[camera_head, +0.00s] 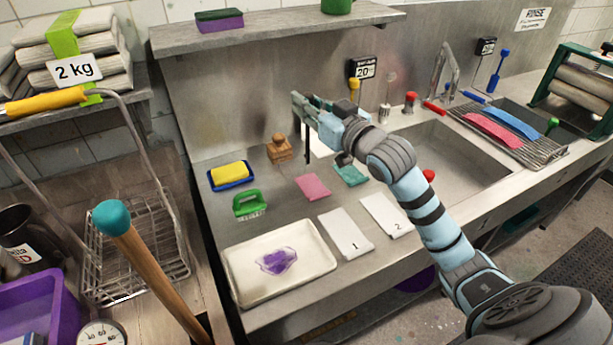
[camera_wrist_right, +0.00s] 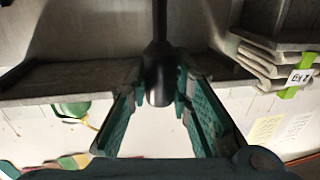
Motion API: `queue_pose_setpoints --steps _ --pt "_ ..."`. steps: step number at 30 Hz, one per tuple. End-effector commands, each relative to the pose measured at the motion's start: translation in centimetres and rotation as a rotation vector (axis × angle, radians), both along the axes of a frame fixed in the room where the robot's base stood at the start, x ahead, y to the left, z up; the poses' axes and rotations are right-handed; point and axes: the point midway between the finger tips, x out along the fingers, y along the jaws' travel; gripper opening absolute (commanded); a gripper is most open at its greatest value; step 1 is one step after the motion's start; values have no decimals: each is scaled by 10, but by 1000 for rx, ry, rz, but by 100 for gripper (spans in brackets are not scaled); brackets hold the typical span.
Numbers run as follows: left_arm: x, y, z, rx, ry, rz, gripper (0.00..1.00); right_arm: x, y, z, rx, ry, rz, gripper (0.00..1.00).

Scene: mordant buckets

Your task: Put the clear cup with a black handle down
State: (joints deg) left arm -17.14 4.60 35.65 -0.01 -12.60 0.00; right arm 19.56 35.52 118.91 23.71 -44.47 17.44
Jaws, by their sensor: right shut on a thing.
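My right gripper (camera_head: 302,112) is raised over the back of the steel counter, in front of the backsplash. In the right wrist view it is shut on a black handle (camera_wrist_right: 159,72), which stands between the two green-padded fingers (camera_wrist_right: 160,92). The clear body of the cup cannot be made out in either view. In the head view a thin dark upright piece hangs by the fingers, too small to identify surely. My left gripper is not in view.
The counter (camera_head: 300,222) holds a wooden block (camera_head: 279,150), a yellow sponge on a blue dish (camera_head: 230,174), a green brush (camera_head: 249,204), pink (camera_head: 313,187) and teal cloths (camera_head: 351,174), numbered white cards and a stained white tray (camera_head: 240,286). A shelf (camera_head: 270,35) overhangs; a sink (camera_head: 455,150) lies right.

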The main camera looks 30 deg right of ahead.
Motion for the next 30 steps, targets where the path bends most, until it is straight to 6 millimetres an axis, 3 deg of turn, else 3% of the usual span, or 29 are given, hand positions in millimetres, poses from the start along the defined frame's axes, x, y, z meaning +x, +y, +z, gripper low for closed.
queue_pose_setpoints --steps 1,6,15,27,28,30 --pt "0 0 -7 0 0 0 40 0 1 -25 3 6 1 0" --pt "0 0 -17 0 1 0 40 0 1 -81 3 3 1 0" --pt "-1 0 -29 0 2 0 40 0 1 -134 2 1 2 0" --pt "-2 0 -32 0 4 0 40 0 1 -144 0 -3 2 0" --pt "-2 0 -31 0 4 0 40 0 1 -143 0 -3 2 24" --pt "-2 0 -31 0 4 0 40 0 1 -143 0 -2 2 35"
